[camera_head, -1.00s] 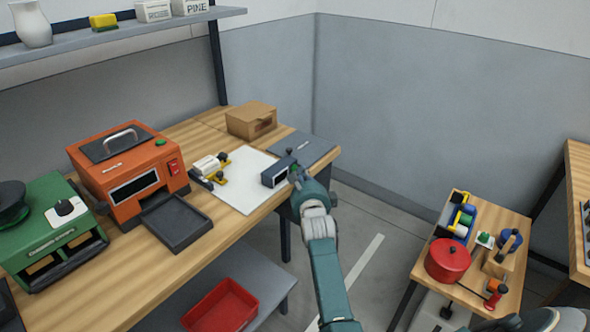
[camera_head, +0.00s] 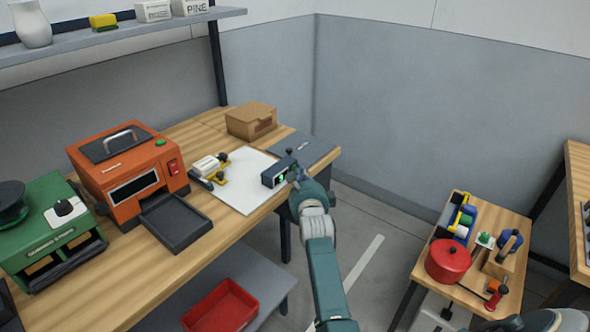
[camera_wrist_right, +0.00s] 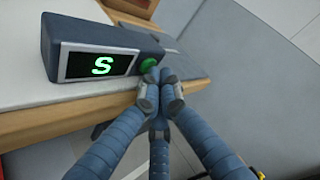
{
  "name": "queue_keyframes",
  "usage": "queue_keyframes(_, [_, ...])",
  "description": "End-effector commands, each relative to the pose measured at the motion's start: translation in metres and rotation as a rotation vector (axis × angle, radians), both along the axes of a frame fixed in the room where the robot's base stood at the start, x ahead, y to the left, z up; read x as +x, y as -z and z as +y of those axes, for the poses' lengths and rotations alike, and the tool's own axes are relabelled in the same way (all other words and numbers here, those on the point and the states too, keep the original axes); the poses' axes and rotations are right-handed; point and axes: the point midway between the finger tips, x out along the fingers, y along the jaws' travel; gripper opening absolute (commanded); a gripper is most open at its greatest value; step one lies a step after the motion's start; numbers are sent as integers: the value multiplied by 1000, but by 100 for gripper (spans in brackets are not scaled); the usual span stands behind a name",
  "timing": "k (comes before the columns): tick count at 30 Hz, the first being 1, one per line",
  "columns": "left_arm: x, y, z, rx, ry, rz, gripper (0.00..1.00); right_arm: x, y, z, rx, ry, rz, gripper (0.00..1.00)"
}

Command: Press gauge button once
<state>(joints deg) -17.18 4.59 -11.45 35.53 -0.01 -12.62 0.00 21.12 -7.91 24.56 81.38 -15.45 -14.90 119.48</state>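The gauge is a small dark blue-grey box (camera_head: 277,170) near the front right of the wooden workbench, by the white sheet. It fills the upper left of the right wrist view (camera_wrist_right: 90,32). Its black display (camera_wrist_right: 102,65) is lit with a green S-like figure. A round green button (camera_wrist_right: 148,65) sits at the right of the display. My right gripper (camera_wrist_right: 158,80) has its fingers closed together with nothing between them. Its tips are right at the button and cover part of it; I cannot tell whether they touch. My left gripper is not in view.
A white sheet (camera_head: 238,193) and a clamp-like device with yellow parts (camera_head: 212,168) lie left of the gauge. A cardboard box (camera_head: 250,122) stands behind. An orange machine (camera_head: 128,170) with a dark tray is farther left. A side table (camera_head: 455,300) with a red pot is at right.

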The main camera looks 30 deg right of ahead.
Motion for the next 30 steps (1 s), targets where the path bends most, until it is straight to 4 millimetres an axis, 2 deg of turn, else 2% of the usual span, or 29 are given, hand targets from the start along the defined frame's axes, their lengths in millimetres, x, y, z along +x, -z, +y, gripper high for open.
queue_keyframes(7, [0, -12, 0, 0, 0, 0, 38, -11, -3, -5, -1, 0, 0, 0])
queue_keyframes(19, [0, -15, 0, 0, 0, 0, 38, -15, -2, -6, -1, 1, 0, 0])
queue_keyframes(30, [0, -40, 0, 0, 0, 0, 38, -48, -3, -20, -4, 0, 2, 0])
